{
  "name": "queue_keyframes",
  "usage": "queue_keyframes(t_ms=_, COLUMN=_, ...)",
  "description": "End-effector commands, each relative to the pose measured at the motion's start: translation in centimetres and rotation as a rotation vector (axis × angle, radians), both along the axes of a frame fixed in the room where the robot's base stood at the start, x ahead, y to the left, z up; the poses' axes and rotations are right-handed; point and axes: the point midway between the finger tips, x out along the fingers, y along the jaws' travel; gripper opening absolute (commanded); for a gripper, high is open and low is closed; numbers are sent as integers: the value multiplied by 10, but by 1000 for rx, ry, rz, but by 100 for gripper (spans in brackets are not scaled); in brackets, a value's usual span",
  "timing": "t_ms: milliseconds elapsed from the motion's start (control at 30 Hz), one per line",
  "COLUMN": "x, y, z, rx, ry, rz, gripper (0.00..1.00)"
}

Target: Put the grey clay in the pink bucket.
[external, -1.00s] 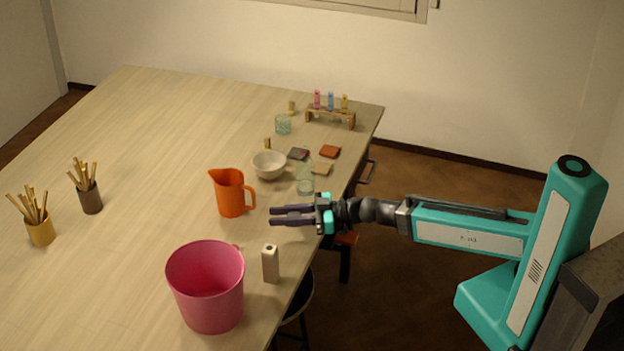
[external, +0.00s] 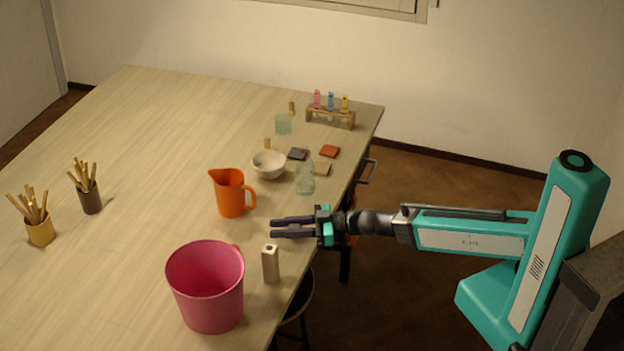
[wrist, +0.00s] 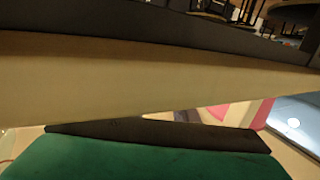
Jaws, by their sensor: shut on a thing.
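The pink bucket (external: 205,290) stands open and upright near the front edge of the table; pink also shows in the wrist view (wrist: 228,110). A dark grey flat piece (external: 297,154), which looks like grey clay, lies on the table behind the white bowl. My gripper (external: 273,229) is over the table's right edge, right of and beyond the bucket, with its fingers pointing left. In the wrist view a pale beige thing (wrist: 100,85) fills the space between its dark fingers. The gripper is shut on it; I cannot tell what it is.
A pale upright box (external: 270,264) stands between bucket and gripper. The orange jug (external: 230,194), white bowl (external: 268,165) and a clear glass bottle (external: 305,178) are beyond. Red-brown (external: 330,151) and tan (external: 322,168) pieces lie near the grey one. The table's middle is clear.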

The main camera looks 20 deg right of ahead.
Motion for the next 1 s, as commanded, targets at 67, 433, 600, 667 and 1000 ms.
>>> queue_keyframes(t_ms=67, x=0, y=0, z=0, rx=0, ry=0, rz=0, gripper=0)
queue_keyframes(t_ms=433, x=0, y=0, z=-3, rx=0, ry=0, rz=0, gripper=46)
queue_keyframes(t_ms=600, x=0, y=0, z=-3, rx=0, ry=0, rz=0, gripper=48)
queue_keyframes(t_ms=667, x=0, y=0, z=-3, rx=0, ry=0, rz=0, gripper=48)
queue_keyframes(t_ms=1000, x=0, y=0, z=-5, rx=1, ry=-1, rz=0, gripper=48)
